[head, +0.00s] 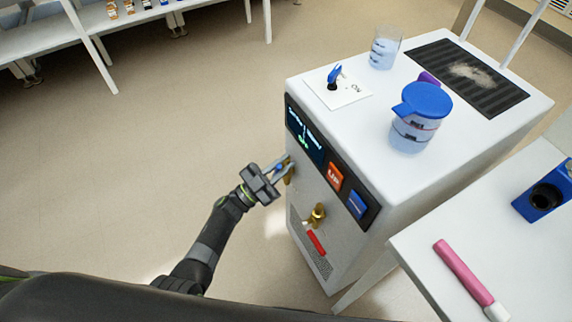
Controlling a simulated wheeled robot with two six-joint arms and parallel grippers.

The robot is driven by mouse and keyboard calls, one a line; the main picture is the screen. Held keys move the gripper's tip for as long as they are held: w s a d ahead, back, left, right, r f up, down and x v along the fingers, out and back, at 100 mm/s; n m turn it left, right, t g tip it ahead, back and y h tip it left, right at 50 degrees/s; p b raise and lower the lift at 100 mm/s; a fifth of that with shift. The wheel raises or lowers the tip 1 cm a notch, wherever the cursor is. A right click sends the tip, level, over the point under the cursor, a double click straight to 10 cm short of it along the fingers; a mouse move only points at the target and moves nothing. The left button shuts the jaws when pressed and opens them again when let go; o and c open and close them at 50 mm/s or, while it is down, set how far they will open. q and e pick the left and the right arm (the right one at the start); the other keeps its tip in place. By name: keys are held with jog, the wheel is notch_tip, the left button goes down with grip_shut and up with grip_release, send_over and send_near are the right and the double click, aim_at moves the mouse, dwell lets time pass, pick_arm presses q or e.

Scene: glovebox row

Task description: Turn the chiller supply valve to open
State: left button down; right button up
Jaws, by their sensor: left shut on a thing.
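The white chiller (335,215) stands at centre right, with a dark display and buttons on its front. A brass valve (290,174) sticks out of the front's left side, below the display. My left gripper (280,168) is shut on its small blue handle. The fingers cover most of that handle, so I cannot tell its exact angle. A second brass valve (318,214) sits to the right, with a red handle (316,242) hanging below it. I cannot read a label by either valve. My right gripper is not in view.
On the chiller top are a blue toggle switch (334,76), a clear beaker (384,48), a blue-lidded jar (411,122) and a dark grille (467,75). A white table (485,222) at right holds a pink-handled tool (463,272) and a blue block (545,192). The floor at left is clear.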

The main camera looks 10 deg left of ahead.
pick_arm(q)
jog(key=shift+w+a+r+n+t+y+p, duration=0.1)
jog(key=shift+w+a+n+t+y+p, duration=0.15)
jog(key=shift+n, duration=0.35)
jog(key=shift+w+a+f+n+t+y+p, duration=0.1)
jog(key=shift+n+t+y+p, duration=0.1)
jog(key=shift+n+t+y, duration=0.3)
jog(key=shift+w+a+r+n+t+y+p, duration=0.1)
jog(key=shift+w+n+t+p, duration=0.1)
jog(key=shift+n, duration=0.5)
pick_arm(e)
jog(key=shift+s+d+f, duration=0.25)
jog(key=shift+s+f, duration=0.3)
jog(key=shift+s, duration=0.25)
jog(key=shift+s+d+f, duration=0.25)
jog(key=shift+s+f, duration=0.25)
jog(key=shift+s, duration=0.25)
pick_arm(q)
jog(key=c, duration=1.4)
grip_release()
jog(key=shift+c, duration=0.2)
jog(key=shift+g, duration=0.25)
